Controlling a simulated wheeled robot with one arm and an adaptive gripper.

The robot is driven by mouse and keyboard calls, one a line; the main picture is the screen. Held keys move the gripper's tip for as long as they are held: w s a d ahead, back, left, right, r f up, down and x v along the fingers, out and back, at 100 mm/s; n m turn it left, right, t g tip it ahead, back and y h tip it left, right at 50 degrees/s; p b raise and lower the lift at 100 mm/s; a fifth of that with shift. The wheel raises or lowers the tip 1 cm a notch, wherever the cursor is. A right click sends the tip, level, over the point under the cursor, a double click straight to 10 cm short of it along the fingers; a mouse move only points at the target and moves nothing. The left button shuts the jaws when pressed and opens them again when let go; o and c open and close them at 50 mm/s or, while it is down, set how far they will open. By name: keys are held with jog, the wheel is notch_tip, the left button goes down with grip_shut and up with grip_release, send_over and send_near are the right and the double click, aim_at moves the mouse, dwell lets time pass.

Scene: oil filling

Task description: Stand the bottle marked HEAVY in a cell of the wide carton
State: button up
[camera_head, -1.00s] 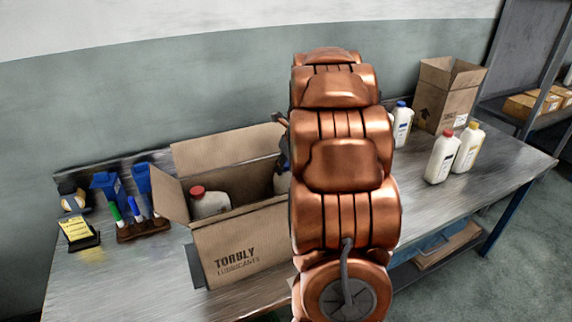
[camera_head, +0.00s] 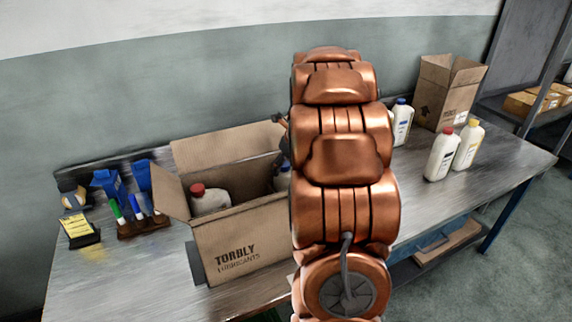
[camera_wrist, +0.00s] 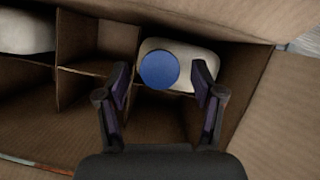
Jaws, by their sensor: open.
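The wide carton (camera_head: 245,238), printed TORBLY LUBRICANTS, stands open on the bench; cardboard dividers (camera_wrist: 98,70) split it into cells. In the wrist view a white bottle with a blue cap (camera_wrist: 158,70) stands in a far cell at the right end, seen from above and apparently upright. My gripper (camera_wrist: 162,78) is open, one finger on each side of this bottle; contact is unclear. A red-capped white bottle (camera_head: 209,201) sits in the carton's left part. I cannot read HEAVY on any bottle.
Right of my arm stand a blue-capped bottle (camera_head: 402,122), a red-capped bottle (camera_head: 440,155), a yellow-capped bottle (camera_head: 468,147) and a taller open carton (camera_head: 449,95). The carton's flaps stick out.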

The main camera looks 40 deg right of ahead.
jog(key=v, duration=1.2)
jog(key=shift+a, duration=0.1)
